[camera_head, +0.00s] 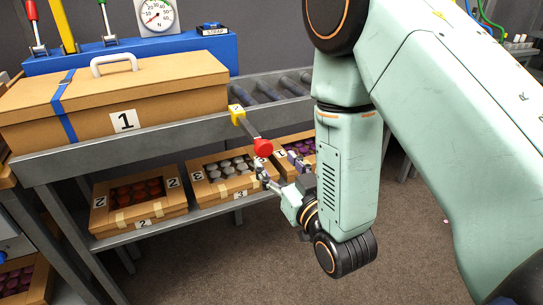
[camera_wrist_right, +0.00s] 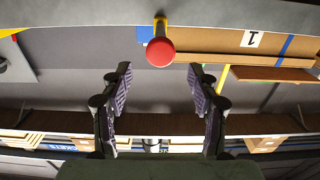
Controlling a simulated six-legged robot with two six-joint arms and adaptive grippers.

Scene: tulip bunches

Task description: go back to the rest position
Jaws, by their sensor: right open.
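My right arm fills the right side of the head view. My right gripper (camera_head: 272,178) hangs in front of the roller bench, close to a red knob (camera_head: 263,147) on a lever with a yellow end. In the right wrist view, the two fingers of my right gripper (camera_wrist_right: 158,90) stand wide apart with nothing between them. The red knob also shows in the right wrist view (camera_wrist_right: 160,53), beyond the fingertips and apart from them. My left gripper does not show.
A cardboard box (camera_head: 120,95) marked 1, with a white handle and blue strap, sits on the roller conveyor (camera_head: 270,90). Boxes of red tulips (camera_head: 138,193) and white tulips (camera_head: 228,170) stand on the shelf below. A blue rack with a dial is behind. Carpet at front is clear.

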